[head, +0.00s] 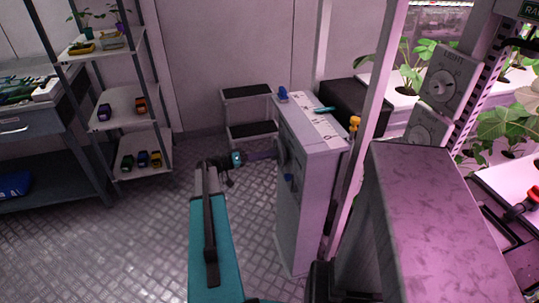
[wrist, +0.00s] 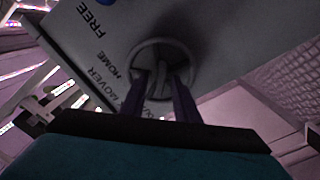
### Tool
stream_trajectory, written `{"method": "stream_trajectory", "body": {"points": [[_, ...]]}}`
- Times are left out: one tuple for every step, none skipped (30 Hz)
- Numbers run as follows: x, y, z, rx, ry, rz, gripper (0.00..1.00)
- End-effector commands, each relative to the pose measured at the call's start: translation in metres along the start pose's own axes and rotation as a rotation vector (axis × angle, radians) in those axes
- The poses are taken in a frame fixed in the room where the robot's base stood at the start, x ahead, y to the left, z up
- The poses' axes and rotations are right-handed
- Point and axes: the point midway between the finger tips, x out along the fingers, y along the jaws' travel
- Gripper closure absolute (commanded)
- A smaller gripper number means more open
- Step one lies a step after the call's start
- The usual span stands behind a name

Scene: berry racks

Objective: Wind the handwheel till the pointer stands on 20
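A grey cabinet (head: 309,200) stands in the middle of the head view. A round disc (head: 281,152), likely the handwheel, sits on its left face; the wrist view shows the disc (wrist: 161,68) with a pale bar across its middle. My gripper (wrist: 160,82) is in front of the disc, its two purple fingers apart on either side of the bar, with gaps visible. In the head view my gripper (head: 272,154) points at that face. A pale scale strip (head: 316,122) lies on the cabinet top; its numbers and the pointer's reading are too small to tell.
A blue knob (head: 283,93) is on the cabinet top, and a blue part (head: 290,181) is on its left face. A step stool (head: 250,112) stands behind. Shelves (head: 125,105) are at left, a large grey box (head: 430,215) at right. The floor (head: 140,235) at left is clear.

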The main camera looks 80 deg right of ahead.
Motion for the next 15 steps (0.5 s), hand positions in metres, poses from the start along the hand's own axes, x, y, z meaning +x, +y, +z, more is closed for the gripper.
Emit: {"method": "stream_trajectory", "body": {"points": [[0.0045,0.0006,-0.0001,0.0,-0.001,0.001,0.72],[0.0062,0.0006,0.0,0.0,-0.001,0.001,0.72],[0.008,0.0005,0.0,0.0,-0.001,0.001,0.72],[0.009,0.0004,0.0001,0.0,-0.001,0.001,0.72],[0.0097,0.0003,0.0001,0.0,-0.001,0.0,0.72],[0.0103,0.0001,0.0002,0.0,0.0,0.0,0.72],[0.0105,0.0,0.0002,0.0,0.0,0.0,0.72],[0.0106,-0.0001,0.0002,0.0,0.0,0.0,0.72],[0.0106,-0.0001,0.0002,0.0,0.0,0.0,0.72],[0.0106,-0.0001,0.0003,0.0,0.0,0.0,0.72],[0.0105,-0.0002,0.0003,0.0,0.0,0.0,0.72],[0.0105,-0.0002,0.0003,0.0,0.0,0.0,0.72],[0.0105,-0.0002,0.0003,0.0,0.0,0.0,0.72],[0.0104,-0.0001,0.0003,0.0,0.0,0.0,0.72],[0.0104,-0.0001,0.0003,0.0,0.0,0.0,0.79]]}}
